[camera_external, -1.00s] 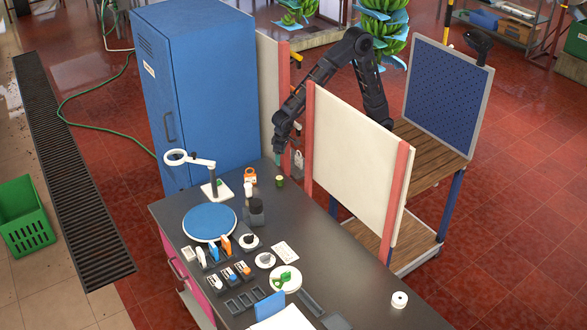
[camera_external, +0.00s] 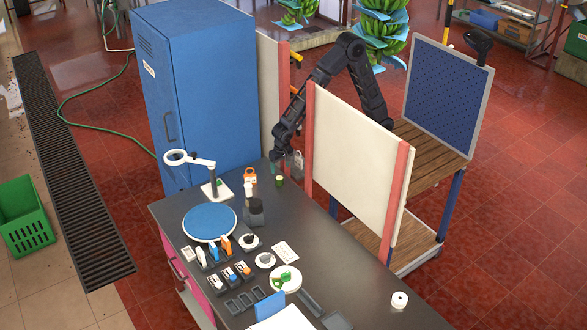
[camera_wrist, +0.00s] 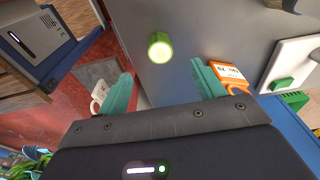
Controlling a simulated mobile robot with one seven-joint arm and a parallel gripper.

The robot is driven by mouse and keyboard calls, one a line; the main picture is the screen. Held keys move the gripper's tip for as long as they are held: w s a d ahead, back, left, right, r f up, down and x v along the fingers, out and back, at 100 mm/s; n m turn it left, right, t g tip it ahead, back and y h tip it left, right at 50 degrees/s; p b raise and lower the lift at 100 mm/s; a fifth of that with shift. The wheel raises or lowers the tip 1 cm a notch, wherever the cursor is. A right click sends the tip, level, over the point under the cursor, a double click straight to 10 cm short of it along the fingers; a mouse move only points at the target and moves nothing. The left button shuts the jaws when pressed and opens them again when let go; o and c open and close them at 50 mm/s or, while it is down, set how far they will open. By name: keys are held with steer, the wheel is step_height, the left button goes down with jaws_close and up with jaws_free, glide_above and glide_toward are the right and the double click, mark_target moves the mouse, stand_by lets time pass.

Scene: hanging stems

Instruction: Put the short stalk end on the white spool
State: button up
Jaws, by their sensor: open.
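The short stalk end (camera_external: 280,181) is a small green cylinder with a pale top, upright on the dark bench near its far edge. In the wrist view the stalk end (camera_wrist: 160,48) lies ahead of my gripper, roughly centred between the fingertips and apart from them. My gripper (camera_wrist: 165,78) is open and empty, with two teal fingers. In the external view my gripper (camera_external: 277,166) hangs close above and behind the stalk end. The white spool (camera_external: 399,300) stands alone at the near right of the bench, a short white cylinder with a dark centre.
An orange labelled item (camera_external: 250,174) stands left of the stalk end, beside the right finger in the wrist view. Pale panels with red posts (camera_external: 355,165) flank my arm. A magnifier lamp (camera_external: 214,188) and blue disc (camera_external: 209,222) are left. Bench around the spool is clear.

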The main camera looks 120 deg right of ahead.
steer(key=shift+d+f, duration=0.15)
steer(key=shift+f, duration=1.4)
steer(key=shift+d+f, duration=0.2)
steer(key=shift+f, duration=1.3)
steer(key=shift+d+f, duration=0.15)
steer(key=shift+f, duration=1.4)
steer(key=c, duration=1.2)
steer(key=shift+r, duration=0.15)
step_height(320, 180, up, 20)
steer(key=n+t, duration=0.1)
steer(key=n, duration=0.7)
glide_above(279, 178)
steer(key=w+a, duration=0.3)
steer(key=w, duration=0.1)
step_height(279, 178, down, 10)
steer(key=a+f+n, duration=0.1)
steer(key=f+n, duration=0.1)
steer(key=n, duration=0.1)
steer(key=w+a+f+n, duration=0.1)
steer(key=f+n, duration=0.1)
steer(key=n, duration=0.1)
steer(key=w+a+f+n+y, duration=0.1)
steer(key=a+f+n, duration=0.1)
steer(key=f, duration=0.1)
steer(key=shift+w+a+n, duration=0.1)
steer(key=shift+w+n, duration=0.15)
steer(key=shift+n, duration=0.15)
steer(key=shift+w+a+f+n, duration=0.15)
steer(key=shift+a+f+n, duration=0.3)
steer(key=shift+n, duration=0.15)
